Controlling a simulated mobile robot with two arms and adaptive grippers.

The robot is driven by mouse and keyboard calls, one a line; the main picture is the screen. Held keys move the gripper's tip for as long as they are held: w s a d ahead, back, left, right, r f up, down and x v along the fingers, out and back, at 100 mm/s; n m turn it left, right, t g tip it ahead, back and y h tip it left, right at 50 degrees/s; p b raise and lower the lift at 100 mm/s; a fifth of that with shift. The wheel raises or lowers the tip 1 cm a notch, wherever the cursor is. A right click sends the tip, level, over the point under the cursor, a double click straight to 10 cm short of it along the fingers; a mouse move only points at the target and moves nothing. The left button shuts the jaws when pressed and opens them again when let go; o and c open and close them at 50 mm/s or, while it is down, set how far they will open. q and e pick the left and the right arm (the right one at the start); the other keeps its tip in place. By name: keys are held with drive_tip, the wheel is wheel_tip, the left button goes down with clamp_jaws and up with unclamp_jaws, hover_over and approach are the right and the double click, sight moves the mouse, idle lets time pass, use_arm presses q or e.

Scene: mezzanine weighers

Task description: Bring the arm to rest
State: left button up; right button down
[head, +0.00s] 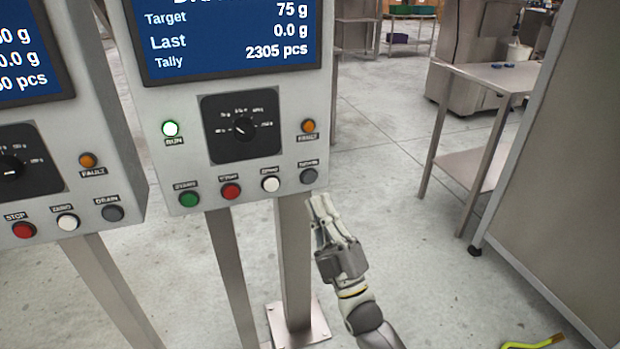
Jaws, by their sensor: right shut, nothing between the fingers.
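My right gripper (318,203) is shut and empty. Its arm comes in from the bottom right, and its fingertips point up, just below the lower right corner of the nearer control box (290,165). The fingertips look close to the grey button (308,176), but I cannot tell whether they touch the box. My left gripper is not in view.
The box has a screen (235,40), a dial (242,128), a lit RUN lamp (170,129) and several buttons, on steel posts (294,260). A second box (100,150) stands left. A steel table (490,75) and a grey panel (570,190) stand right.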

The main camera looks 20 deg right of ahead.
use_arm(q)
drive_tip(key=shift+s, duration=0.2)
use_arm(e)
drive_tip(key=shift+h, duration=0.3)
